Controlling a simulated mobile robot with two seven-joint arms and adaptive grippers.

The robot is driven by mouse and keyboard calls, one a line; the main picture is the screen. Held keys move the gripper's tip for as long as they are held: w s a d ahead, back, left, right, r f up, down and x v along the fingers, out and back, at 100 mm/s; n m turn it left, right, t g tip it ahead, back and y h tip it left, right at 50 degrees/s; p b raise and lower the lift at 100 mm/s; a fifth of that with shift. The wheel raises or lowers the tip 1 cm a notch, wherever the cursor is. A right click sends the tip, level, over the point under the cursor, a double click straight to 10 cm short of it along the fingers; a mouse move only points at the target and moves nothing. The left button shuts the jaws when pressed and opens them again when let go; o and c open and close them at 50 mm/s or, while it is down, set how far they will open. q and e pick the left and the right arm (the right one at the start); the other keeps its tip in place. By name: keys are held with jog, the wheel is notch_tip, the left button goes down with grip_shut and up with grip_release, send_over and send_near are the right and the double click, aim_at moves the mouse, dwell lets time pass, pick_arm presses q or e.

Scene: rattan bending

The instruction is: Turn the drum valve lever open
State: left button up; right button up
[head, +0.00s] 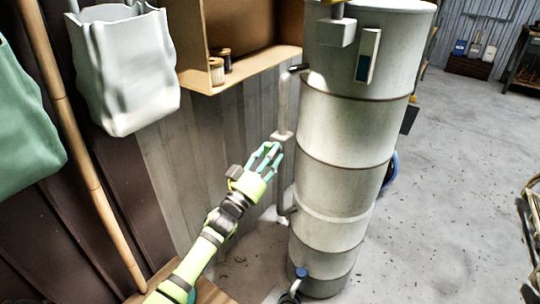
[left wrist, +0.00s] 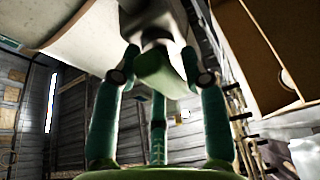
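The drum (head: 345,130) is a tall pale cylinder with dark bands in the middle of the head view. A pale pipe (head: 284,100) runs down its left side, with a small pale fitting (head: 283,135) partway down. My left gripper (head: 268,156) is just below and left of this fitting, its teal fingers spread. In the left wrist view, a grey body with a green block (left wrist: 162,75), seemingly the valve lever, is between the fingertips. The fingers look open around it; contact cannot be told. My right gripper is out of view.
A shelf (head: 240,72) with small jars is left of the drum. A white bag (head: 125,70), a green bag (head: 25,130) and a wooden pole (head: 75,140) are at left. A blue-topped fitting (head: 301,272) is at the drum's base. The floor at right is mostly clear.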

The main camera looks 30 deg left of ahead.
pick_arm(q)
jog(key=v, duration=1.2)
